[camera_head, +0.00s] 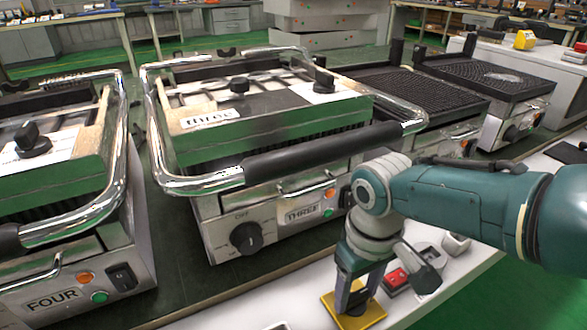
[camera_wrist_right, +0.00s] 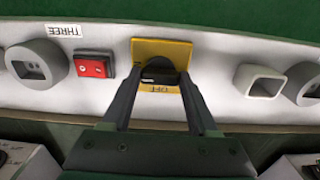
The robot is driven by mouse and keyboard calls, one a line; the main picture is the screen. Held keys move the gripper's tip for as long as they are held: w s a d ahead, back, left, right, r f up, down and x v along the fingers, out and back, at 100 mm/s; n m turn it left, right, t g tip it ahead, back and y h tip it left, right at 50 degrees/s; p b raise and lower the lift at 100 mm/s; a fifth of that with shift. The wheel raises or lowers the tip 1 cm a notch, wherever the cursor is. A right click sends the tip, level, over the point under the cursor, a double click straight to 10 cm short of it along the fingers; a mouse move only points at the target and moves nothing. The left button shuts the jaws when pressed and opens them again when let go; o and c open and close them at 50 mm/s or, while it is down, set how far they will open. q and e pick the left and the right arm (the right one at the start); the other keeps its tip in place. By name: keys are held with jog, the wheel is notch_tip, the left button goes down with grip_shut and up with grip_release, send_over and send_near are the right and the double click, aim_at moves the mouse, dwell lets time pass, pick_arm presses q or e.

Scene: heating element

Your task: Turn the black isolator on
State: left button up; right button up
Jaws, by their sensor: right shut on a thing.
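The black isolator (camera_wrist_right: 158,73) is a small black handle on a yellow plate (camera_wrist_right: 175,48), which also shows in the head view (camera_head: 376,314). The letters OFF on the plate appear upside down in the wrist view. My right gripper (camera_head: 350,302) reaches down onto the plate in the head view. In the wrist view its two fingers (camera_wrist_right: 158,78) stand on either side of the black handle, shut on it. The fingers hide part of the handle and plate, so its exact angle is hard to tell. My left gripper is in neither view.
A red switch (camera_wrist_right: 94,65) sits beside the yellow plate, with a grey round socket (camera_wrist_right: 36,64) further along. A white square socket (camera_wrist_right: 258,81) is on the other side. Grill THREE (camera_head: 270,130) stands close behind my right arm, its chrome handle (camera_head: 410,118) near it.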

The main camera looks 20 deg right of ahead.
aim_at(356, 295)
jog(key=o, duration=1.4)
notch_tip(356, 295, up, 10)
jog(key=p, duration=0.7)
